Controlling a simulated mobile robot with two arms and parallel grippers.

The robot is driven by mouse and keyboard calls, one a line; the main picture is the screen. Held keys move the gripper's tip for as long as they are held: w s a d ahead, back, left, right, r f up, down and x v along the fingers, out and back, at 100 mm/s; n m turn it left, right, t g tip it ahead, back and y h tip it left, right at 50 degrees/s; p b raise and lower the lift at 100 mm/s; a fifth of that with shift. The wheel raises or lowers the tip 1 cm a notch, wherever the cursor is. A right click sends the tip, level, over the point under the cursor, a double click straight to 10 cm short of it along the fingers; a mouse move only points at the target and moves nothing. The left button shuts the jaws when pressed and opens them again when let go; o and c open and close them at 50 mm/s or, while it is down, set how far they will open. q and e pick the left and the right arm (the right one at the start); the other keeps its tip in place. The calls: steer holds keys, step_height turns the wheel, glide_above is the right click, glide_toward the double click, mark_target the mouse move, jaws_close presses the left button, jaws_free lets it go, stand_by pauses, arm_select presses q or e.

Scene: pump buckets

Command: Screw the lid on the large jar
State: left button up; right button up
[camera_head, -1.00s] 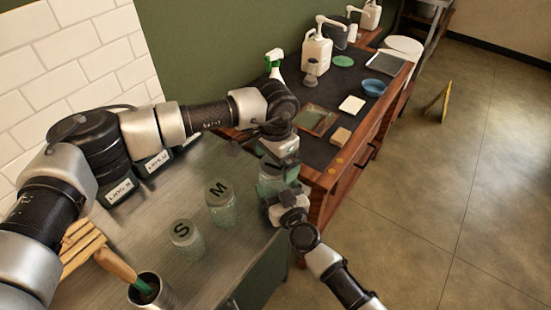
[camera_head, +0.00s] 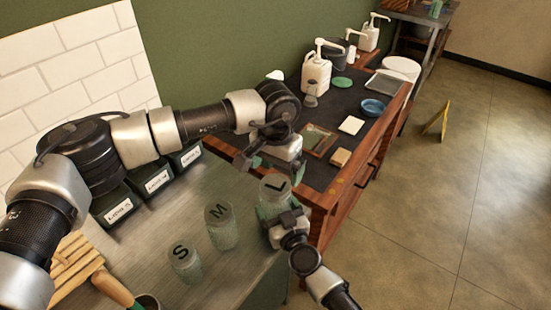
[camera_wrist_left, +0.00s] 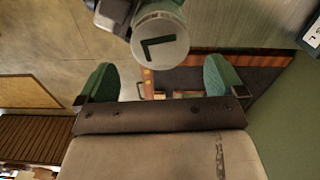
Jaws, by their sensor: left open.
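The large jar (camera_head: 268,208) is greenish glass at the counter's right edge. Its lid (camera_head: 277,186), marked L, sits on its mouth; how tightly cannot be told. My left gripper (camera_head: 268,165) is open and empty, above and behind the lid, apart from it. In the left wrist view, the lid (camera_wrist_left: 160,48) lies just beyond the gap between the two green fingertips (camera_wrist_left: 160,80). My right gripper (camera_head: 284,218) comes from the lower right and is closed around the large jar's side; its fingertips are partly hidden.
Lidded jars M (camera_head: 222,230) and S (camera_head: 185,264) stand left of the large jar. Dark labelled bins (camera_head: 150,180) line the wall. A dark-topped wooden table (camera_head: 345,100) behind holds pump bottles, a blue bowl (camera_head: 373,108) and a sponge (camera_head: 340,157).

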mark_target(275, 184)
arm_select(q)
steer(key=n, duration=0.4)
steer(key=shift+r, duration=0.1)
steer(key=n, duration=0.4)
steer(key=shift+r+n, duration=0.15)
steer(key=shift+n, duration=0.25)
steer(key=n, duration=0.6)
steer(key=shift+r, duration=0.15)
steer(key=n, duration=0.6)
steer(key=shift+r+n, duration=0.2)
steer(key=shift+n, duration=0.2)
steer(key=n, duration=0.4)
steer(key=shift+r, duration=0.1)
steer(key=n, duration=0.4)
steer(key=shift+r, duration=0.15)
steer(key=n, duration=0.6)
steer(key=shift+r+n, duration=0.15)
steer(key=shift+n, duration=0.25)
steer(key=n, duration=0.4)
steer(key=shift+r, duration=0.15)
steer(key=n, duration=0.6)
steer(key=shift+r+n, duration=0.15)
steer(key=shift+n, duration=0.15)
steer(key=n, duration=0.6)
steer(key=shift+r, duration=0.2)
steer(key=shift+f, duration=0.1)
steer(key=shift+f, duration=3.95)
